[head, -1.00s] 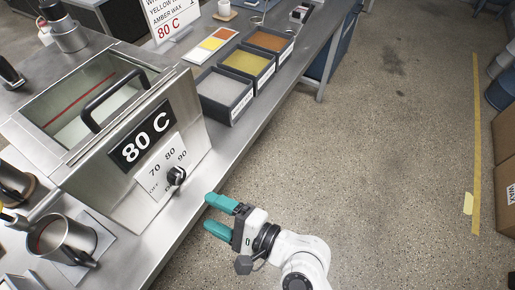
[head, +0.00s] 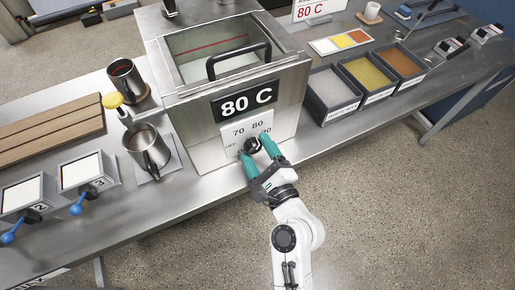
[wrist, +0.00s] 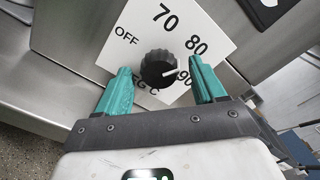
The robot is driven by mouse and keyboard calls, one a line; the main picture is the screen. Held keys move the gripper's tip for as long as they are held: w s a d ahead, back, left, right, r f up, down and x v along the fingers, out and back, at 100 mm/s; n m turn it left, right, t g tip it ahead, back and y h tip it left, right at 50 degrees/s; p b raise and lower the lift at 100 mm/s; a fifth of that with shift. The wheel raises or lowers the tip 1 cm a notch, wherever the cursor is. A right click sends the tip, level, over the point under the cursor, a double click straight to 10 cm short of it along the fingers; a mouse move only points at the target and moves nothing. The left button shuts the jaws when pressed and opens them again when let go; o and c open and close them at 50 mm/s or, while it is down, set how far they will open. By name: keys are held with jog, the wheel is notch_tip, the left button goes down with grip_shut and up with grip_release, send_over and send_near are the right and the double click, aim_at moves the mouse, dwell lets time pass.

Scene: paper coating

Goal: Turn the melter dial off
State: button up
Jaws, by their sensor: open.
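The melter (head: 205,110) is a steel box with an open top, a black handle and an "80 C" sign. Its black dial (head: 252,145) sits on a white plate (head: 236,131) marked OFF, 70, 80 and 90. In the wrist view the dial (wrist: 159,68) has a white pointer line aimed between 80 and 90, nearer 90. My gripper (head: 257,147) is open, with a teal finger on each side of the dial. In the wrist view the fingers (wrist: 160,88) stand apart from the dial, with visible gaps on both sides.
Three bins of pellets (head: 332,90) stand right of the melter. The steel bench's front edge runs below my gripper.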

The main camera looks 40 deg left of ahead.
jog(key=shift+w+a, duration=0.1)
jog(key=shift+a, duration=0.1)
jog(key=c, duration=1.1)
